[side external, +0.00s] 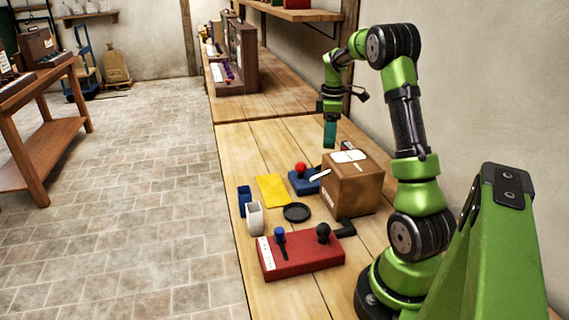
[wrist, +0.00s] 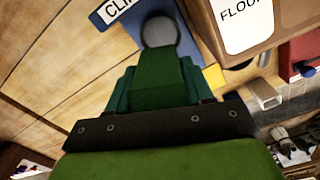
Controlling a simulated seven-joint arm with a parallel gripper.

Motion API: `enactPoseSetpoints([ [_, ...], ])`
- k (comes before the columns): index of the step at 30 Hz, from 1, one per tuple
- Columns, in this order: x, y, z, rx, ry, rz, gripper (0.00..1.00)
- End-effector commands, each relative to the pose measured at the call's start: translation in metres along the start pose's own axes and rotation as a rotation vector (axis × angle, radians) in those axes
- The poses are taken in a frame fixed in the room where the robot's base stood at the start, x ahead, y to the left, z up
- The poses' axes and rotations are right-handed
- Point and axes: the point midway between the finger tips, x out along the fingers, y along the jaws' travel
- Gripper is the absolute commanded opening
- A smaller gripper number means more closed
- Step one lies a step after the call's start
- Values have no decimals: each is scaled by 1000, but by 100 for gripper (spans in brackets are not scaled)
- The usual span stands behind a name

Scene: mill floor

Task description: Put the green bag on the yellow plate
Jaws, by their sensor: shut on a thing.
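My gripper (side external: 331,112) points down over the table, behind the cardboard box. It is shut on the green bag (side external: 330,134), a small teal-green block shape held in the air below it. In the wrist view, teal edges of the bag (wrist: 123,92) show on both sides of the green gripper part, which hides its middle. The yellow plate (side external: 272,189) is a flat yellow square on the table, to the left of and nearer than the bag. Nothing lies on it. Part of a yellow surface also shows in the wrist view, partly hidden by the gripper.
A cardboard box (side external: 345,195) with a label stands right of the plate. A blue box with a red knob (side external: 301,168) is between them. A black disc (side external: 297,212), a blue holder (side external: 244,200), a grey-white tube (side external: 255,218) and a red control box (side external: 300,256) are nearer.

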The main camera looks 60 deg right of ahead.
Motion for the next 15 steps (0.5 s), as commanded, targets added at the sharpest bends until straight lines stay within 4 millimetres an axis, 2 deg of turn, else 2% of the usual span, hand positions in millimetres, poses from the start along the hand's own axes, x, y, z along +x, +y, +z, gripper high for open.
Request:
enactPoseSetpoints([
  [8, -53, 1, 0, 1, 1, 6, 13],
  [15, -62, -47, -24, -77, 4, -1, 13],
])
